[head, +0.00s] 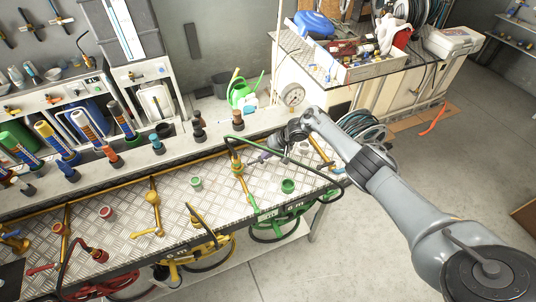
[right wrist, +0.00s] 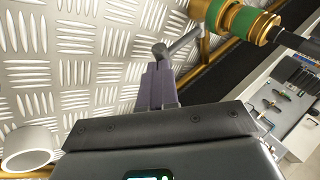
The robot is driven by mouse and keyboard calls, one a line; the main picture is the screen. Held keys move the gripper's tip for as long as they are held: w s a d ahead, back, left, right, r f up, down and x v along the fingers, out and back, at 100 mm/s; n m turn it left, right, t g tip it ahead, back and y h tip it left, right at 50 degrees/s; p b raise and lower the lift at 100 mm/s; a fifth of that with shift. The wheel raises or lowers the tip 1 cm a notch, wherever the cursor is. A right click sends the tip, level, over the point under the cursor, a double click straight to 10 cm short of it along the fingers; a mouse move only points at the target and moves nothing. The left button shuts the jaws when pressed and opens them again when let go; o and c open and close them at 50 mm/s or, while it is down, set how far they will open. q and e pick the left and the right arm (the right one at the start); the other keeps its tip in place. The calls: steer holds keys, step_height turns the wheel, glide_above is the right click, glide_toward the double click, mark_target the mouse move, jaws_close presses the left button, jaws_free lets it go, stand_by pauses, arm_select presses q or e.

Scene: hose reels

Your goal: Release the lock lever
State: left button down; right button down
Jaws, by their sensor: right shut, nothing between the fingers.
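A brass fitting with a green band stands on the diamond-plate bench in the head view (head: 238,170). In the right wrist view the fitting (right wrist: 238,20) is at the top, and a short grey lever (right wrist: 183,42) with a thicker end sticks out from it to the left. My right gripper (head: 262,157) is just right of the fitting in the head view. In the right wrist view its purple-grey fingers (right wrist: 160,70) are shut and empty, with their tips right at the lever's end. I cannot tell whether they touch it. My left gripper is not in view.
Green (head: 283,224), yellow (head: 190,262) and red hose reels hang along the bench's front edge. A loose green cap (head: 288,186) sits on the plate (head: 125,185). A pressure gauge (head: 292,94) stands behind my right gripper. A white ring (right wrist: 30,147) is at lower left in the wrist view.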

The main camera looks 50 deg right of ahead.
steer(key=shift+d+f, duration=0.1)
stand_by(0.5)
steer(key=shift+s+d+r+p, duration=0.3)
steer(key=shift+r+p, duration=0.2)
steer(key=shift+p, duration=0.1)
steer(key=s+d+r+p, duration=0.4)
steer(key=s+r+p, duration=0.1)
steer(key=p, duration=0.1)
steer(key=shift+d, duration=0.4)
steer(key=shift+r, duration=0.1)
